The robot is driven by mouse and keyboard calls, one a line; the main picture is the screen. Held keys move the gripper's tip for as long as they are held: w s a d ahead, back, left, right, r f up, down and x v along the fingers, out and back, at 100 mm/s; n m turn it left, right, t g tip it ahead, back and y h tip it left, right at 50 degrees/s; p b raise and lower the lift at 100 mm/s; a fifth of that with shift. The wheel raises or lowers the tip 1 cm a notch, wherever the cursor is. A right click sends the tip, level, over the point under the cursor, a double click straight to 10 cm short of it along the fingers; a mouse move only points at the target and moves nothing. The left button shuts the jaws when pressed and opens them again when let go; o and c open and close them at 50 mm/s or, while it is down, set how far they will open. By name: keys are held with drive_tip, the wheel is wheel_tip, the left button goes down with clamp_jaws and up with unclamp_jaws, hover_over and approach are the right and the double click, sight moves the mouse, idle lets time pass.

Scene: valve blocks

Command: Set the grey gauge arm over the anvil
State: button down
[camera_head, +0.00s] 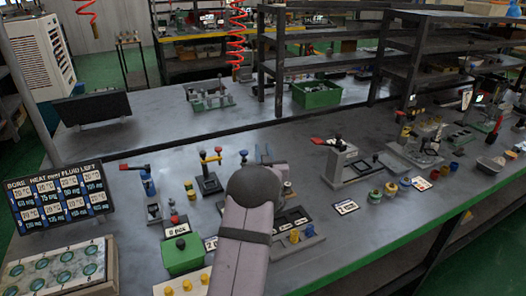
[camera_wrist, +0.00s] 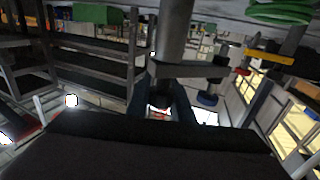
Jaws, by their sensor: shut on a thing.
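In the wrist view my gripper (camera_wrist: 166,95) is shut on the grey gauge arm (camera_wrist: 195,70), a flat bar that runs crosswise from a thick grey post (camera_wrist: 176,35). A short dark spindle with a blue end (camera_wrist: 207,99) shows on the bar's right part. In the head view my own arm covers the gripper and most of this stand; only a grey-blue upright piece (camera_head: 263,154) shows beyond my wrist. I cannot make out the anvil or whether the gauge arm is over it.
A green box (camera_head: 182,254) and a black stand with red and yellow knobs (camera_head: 208,183) are left of my arm. A grey block with a red lever (camera_head: 343,160) stands to the right. Small yellow and blue knobs sit farther right. The bench (camera_head: 420,212) is clear at front right.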

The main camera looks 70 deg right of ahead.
drive_tip(key=shift+n+t, duration=0.3)
drive_tip(key=shift+t, duration=0.1)
drive_tip(key=shift+w+a+f+n+t+y+b, duration=0.15)
drive_tip(key=shift+w+a+n+t+y, duration=0.2)
drive_tip(key=shift+n+t+y, duration=1.25)
drive_tip(key=shift+w+a+r+n+t+y+b, duration=0.1)
drive_tip(key=shift+w+a+n+t+y+b, duration=0.2)
drive_tip(key=shift+n+t+y, duration=1.25)
drive_tip(key=shift+w+a+f+n+t+y+b, duration=0.1)
drive_tip(key=shift+w+a+n+t+y, duration=0.3)
drive_tip(key=shift+n+t+y, duration=1.15)
drive_tip(key=shift+a+r+g+y+b, duration=0.15)
drive_tip(key=shift+g+y+b, duration=0.1)
drive_tip(key=shift+y, duration=0.45)
drive_tip(key=shift+a+r+g+y+b, duration=0.15)
drive_tip(key=shift+y+b, duration=0.1)
drive_tip(key=shift+y, duration=0.45)
drive_tip(key=c, duration=1.6)
unclamp_jaws()
drive_tip(key=shift+f, duration=0.1)
drive_tip(key=shift+o, duration=0.2)
drive_tip(key=shift+s, duration=0.15)
drive_tip(key=b+v, duration=0.1)
drive_tip(key=v, duration=0.6)
